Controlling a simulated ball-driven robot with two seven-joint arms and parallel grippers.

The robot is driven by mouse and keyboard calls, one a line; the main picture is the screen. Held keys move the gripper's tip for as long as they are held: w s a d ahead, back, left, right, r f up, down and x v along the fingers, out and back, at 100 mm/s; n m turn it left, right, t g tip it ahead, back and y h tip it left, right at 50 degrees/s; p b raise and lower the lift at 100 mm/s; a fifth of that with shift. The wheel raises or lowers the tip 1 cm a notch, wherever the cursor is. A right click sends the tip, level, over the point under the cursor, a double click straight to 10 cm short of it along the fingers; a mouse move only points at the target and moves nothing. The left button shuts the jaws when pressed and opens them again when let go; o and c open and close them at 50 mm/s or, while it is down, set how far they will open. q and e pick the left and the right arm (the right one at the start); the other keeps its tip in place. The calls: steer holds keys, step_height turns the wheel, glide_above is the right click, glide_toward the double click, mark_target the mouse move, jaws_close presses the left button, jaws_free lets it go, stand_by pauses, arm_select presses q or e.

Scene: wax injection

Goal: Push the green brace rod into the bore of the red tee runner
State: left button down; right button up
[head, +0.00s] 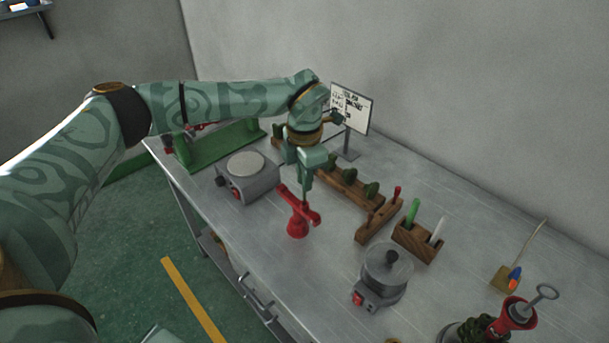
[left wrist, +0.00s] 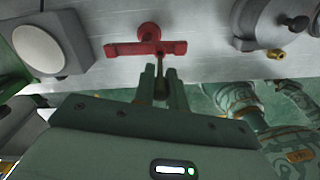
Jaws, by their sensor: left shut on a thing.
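The red tee runner (head: 298,213) is directly below my left gripper (head: 305,182), near the table's front edge. It also shows in the left wrist view (left wrist: 124,49), with a crossbar and a round end. My left gripper is shut on a thin dark rod (left wrist: 160,82), which runs from the fingers to the tee's crossbar. I cannot tell whether the rod is joined to the tee, in it or only touching it. A bright green rod (head: 412,212) stands in a wooden block beside a white one. My right gripper is not in view.
The wooden block (head: 416,243) and a small rack with red pegs (head: 378,220) stand right of the tee. A grey round-topped device (head: 248,178) stands left. A lidded pot (head: 386,270) stands front right. A sign (head: 352,108) stands behind my left arm.

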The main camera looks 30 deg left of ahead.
mark_target(305, 200)
arm_select(q)
steer(key=shift+p, duration=0.35)
stand_by(0.6)
steer(key=shift+p, duration=0.3)
steer(key=shift+f+b, duration=0.45)
steer(key=shift+f, duration=1.1)
steer(key=c, duration=1.3)
jaws_free()
steer(key=shift+c, duration=0.2)
steer(key=shift+r, duration=0.15)
